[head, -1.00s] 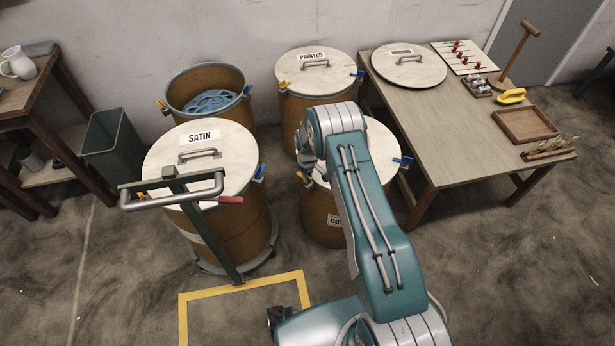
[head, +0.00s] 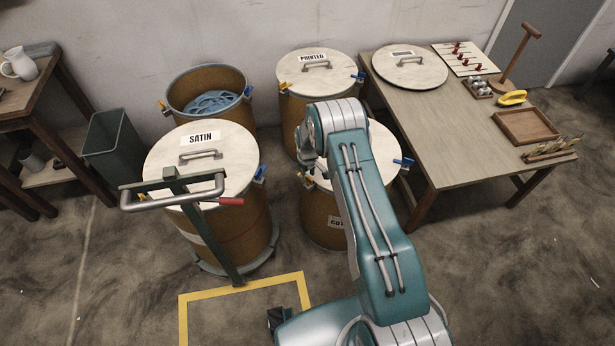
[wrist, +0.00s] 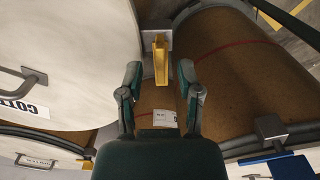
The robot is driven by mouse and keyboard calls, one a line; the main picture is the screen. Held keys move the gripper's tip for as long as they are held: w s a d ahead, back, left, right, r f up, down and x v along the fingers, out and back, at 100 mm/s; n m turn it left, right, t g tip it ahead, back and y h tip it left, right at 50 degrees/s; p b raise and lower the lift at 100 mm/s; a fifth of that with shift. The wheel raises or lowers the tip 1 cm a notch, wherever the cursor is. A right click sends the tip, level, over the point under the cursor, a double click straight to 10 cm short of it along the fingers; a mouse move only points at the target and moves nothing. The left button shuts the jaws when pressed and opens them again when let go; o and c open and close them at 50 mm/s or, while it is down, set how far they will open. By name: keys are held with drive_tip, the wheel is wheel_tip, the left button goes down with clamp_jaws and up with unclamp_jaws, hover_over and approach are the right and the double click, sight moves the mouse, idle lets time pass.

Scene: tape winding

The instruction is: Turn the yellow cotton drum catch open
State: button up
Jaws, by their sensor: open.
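The cotton drum (head: 322,225) stands mid-picture in the head view, partly hidden by my arm. Its pale lid (head: 383,147) is on, and its lid with the COTTON label fills the left of the wrist view (wrist: 75,75). The yellow catch (wrist: 160,58) sits at the lid's rim, its lever pointing down the picture. My gripper (wrist: 159,78) is open, with one finger on each side of the yellow lever and visible gaps between. In the head view my gripper (head: 312,163) is small and partly covered by my wrist.
The satin drum (head: 235,225) on its dolly, with a grey push handle (head: 175,195), stands close on the left. The printed drum (head: 292,105) is behind. A table (head: 440,140) with a loose lid (head: 410,70) is right. A blue catch (head: 403,162) sits on the cotton drum's far right side.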

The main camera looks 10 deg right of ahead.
wheel_tip(320, 180, up, 10)
drive_tip(key=shift+r, duration=0.15)
idle(0.5)
